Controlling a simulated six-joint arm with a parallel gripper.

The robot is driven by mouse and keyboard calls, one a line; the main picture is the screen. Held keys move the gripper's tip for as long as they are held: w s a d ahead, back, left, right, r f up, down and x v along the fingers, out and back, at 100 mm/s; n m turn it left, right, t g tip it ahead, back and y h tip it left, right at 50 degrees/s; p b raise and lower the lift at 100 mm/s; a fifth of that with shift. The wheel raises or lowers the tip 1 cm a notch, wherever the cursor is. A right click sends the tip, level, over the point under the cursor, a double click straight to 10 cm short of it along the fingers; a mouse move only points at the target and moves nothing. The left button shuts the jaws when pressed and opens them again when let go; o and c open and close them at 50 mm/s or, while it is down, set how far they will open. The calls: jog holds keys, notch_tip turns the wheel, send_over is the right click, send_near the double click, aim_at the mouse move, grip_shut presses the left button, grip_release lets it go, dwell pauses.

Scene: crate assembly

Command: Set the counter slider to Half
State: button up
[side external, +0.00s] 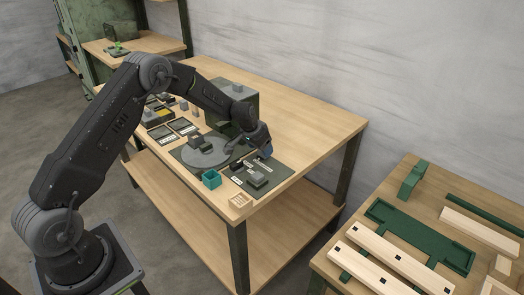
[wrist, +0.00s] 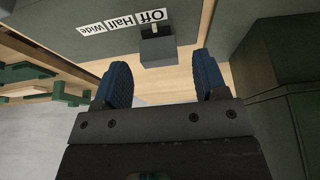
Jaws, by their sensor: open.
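A dark panel (wrist: 65,42) fills the upper left of the wrist view. It carries a white label strip (wrist: 121,21) reading Off, Half, Wide. A grey block (wrist: 159,50), which looks like the slider, sits beside the strip's Off end. My gripper (wrist: 163,78) is open, with blue finger pads set well apart. The block lies beyond the fingertips, near the middle of the gap, and nothing is between the pads. In the side view my gripper (side external: 265,153) is low over the right part of the table; the slider cannot be made out there.
A round grey disc (side external: 203,152), a teal open box (side external: 211,179) and a grey block (side external: 257,180) on a dark plate are near my gripper. A large dark box (side external: 240,104) stands behind. The table's right end (side external: 325,122) is clear. Another table holds green and wooden parts.

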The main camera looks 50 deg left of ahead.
jog(key=shift+x, duration=1.2)
jog(key=shift+c, duration=0.5)
